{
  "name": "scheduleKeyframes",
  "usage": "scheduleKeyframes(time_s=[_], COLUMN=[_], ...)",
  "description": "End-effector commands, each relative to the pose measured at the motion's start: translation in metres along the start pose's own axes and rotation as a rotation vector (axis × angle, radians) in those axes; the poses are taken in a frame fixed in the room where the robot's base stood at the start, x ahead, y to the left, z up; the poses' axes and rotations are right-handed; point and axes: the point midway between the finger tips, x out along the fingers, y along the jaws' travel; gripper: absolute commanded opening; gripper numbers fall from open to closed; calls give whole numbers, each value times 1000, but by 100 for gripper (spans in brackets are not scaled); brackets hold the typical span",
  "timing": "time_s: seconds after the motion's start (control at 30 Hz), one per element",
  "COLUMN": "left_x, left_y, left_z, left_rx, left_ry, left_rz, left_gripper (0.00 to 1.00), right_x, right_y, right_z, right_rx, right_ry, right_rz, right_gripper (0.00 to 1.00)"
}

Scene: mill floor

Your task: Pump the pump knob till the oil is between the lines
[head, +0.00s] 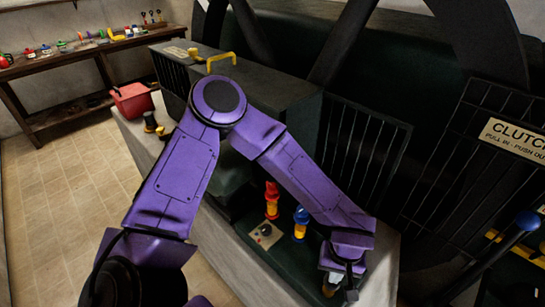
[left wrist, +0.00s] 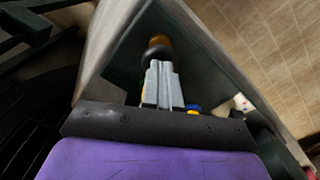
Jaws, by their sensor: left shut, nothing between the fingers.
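My left gripper (head: 337,281) reaches down over the green ledge at the lower centre in the head view. In the left wrist view its grey fingers (left wrist: 161,75) are together and empty. A dark round knob (left wrist: 157,50), probably the pump knob, lies just past the fingertips, with an amber part (left wrist: 160,40) behind it. I cannot tell whether the fingers touch the knob. In the head view the forearm and gripper mostly hide this spot. I cannot make out the oil level or the lines. My right gripper is not in view.
A red-topped fitting (head: 272,199) and a blue-topped fitting (head: 301,222) stand beside my left forearm, near a plate with a dark knob (head: 265,230). A blue-ended lever (head: 525,222) and the CLUTCH sign (head: 515,137) are at right. A red bin (head: 132,100) sits at left.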

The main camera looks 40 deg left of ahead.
Motion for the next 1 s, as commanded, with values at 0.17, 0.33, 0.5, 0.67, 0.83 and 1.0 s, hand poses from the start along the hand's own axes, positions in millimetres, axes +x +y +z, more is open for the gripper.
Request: scheduleKeyframes(time_s=[0.17, 0.33, 0.5, 0.67, 0.83, 1.0], left_x=[8, 15, 22, 28, 28, 22], left_y=[0, 0, 0, 0, 0, 0], left_z=[0, 0, 0, 0, 0, 0], left_rx=[0, -1, -1, 0, 0, 0], left_ry=[0, 0, 0, 0, 0, 0], left_rz=[1, 0, 0, -1, 0, 0], left_gripper=[0, 0, 0, 0, 0, 0], right_x=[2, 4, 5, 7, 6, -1], right_y=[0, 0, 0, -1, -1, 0], right_z=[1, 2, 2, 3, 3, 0], right_rx=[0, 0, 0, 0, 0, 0], right_ry=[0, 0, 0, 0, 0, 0], right_rz=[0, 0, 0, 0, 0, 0], right_gripper=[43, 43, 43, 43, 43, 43])
